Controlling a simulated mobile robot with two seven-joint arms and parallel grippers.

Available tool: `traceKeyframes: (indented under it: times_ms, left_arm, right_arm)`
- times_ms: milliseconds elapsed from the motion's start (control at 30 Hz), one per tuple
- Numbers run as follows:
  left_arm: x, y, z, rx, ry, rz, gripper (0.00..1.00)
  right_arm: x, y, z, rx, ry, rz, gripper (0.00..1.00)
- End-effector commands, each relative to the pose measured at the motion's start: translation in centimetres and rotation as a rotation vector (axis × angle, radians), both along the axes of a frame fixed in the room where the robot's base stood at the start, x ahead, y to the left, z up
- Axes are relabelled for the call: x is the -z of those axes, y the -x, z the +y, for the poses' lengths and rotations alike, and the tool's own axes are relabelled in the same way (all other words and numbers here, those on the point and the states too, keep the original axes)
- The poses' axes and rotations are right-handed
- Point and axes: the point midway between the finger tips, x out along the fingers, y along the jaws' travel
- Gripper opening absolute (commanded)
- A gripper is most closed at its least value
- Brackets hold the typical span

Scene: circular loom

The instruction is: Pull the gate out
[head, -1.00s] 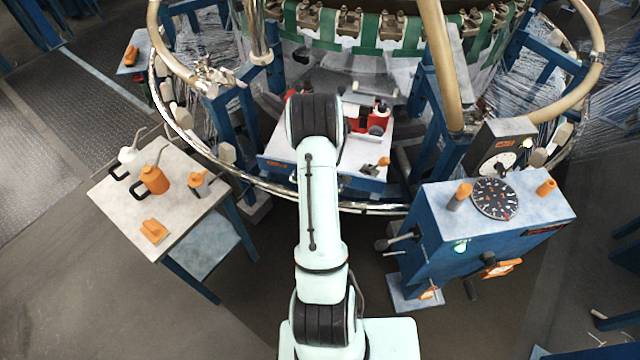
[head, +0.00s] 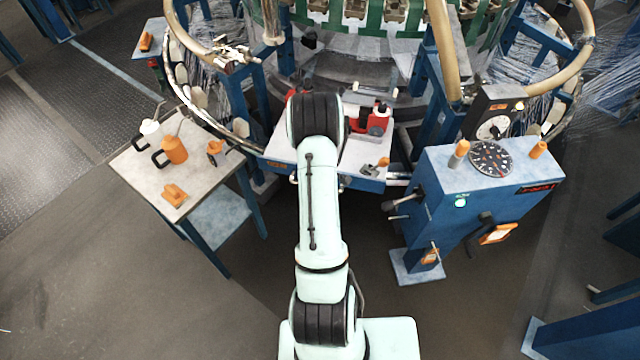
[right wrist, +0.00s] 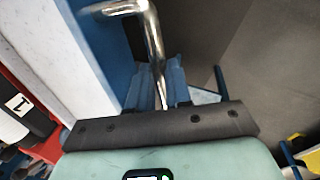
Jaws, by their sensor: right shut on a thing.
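The gate (head: 284,152) looks like a white-topped, blue-fronted section at the front of the round loom, mostly behind my arm in the head view. Its white top (right wrist: 85,45) and blue face (right wrist: 118,80) fill the left of the right wrist view. A bent chrome handle (right wrist: 153,45) stands off that face. My right gripper (right wrist: 160,88) is shut on the handle, its blue fingers around the lower end of the bar. In the head view my arm hides that gripper and the handle. My left gripper is in neither view.
Red tools (head: 376,121) sit on the gate's top. The loom's chrome ring (head: 225,133) runs behind the left table. Floor between table and cabinet is clear.

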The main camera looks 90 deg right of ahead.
Motion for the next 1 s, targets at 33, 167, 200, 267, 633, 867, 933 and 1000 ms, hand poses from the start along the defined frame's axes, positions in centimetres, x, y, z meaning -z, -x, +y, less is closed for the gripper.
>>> traceKeyframes:
  times_ms: [33,167,200,267,633,867,933,1000]
  left_arm:
    - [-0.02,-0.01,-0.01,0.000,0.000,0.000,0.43]
    - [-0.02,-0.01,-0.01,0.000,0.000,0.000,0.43]
    - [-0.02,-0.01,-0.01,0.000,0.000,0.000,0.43]
    - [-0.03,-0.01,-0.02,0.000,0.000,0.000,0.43]
    - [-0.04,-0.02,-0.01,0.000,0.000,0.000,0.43]
    - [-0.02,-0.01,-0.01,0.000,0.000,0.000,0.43]
    - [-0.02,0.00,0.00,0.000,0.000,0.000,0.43]
    - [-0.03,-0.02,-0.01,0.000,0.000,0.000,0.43]
  right_arm:
    - [-0.13,0.06,-0.19,0.000,0.005,0.001,0.00]
    - [-0.15,0.05,-0.18,0.000,0.005,0.001,0.00]
    - [-0.14,0.05,-0.16,0.000,0.005,0.001,0.00]
    - [-0.13,0.03,-0.12,0.000,0.004,0.001,0.00]
    - [-0.03,-0.04,0.10,-0.001,-0.003,0.000,0.25]
    - [-0.07,0.00,-0.04,0.000,0.001,0.000,0.44]
    - [-0.08,0.02,-0.07,0.000,0.002,0.000,0.44]
    - [-0.19,0.02,-0.09,0.000,0.003,0.001,0.44]
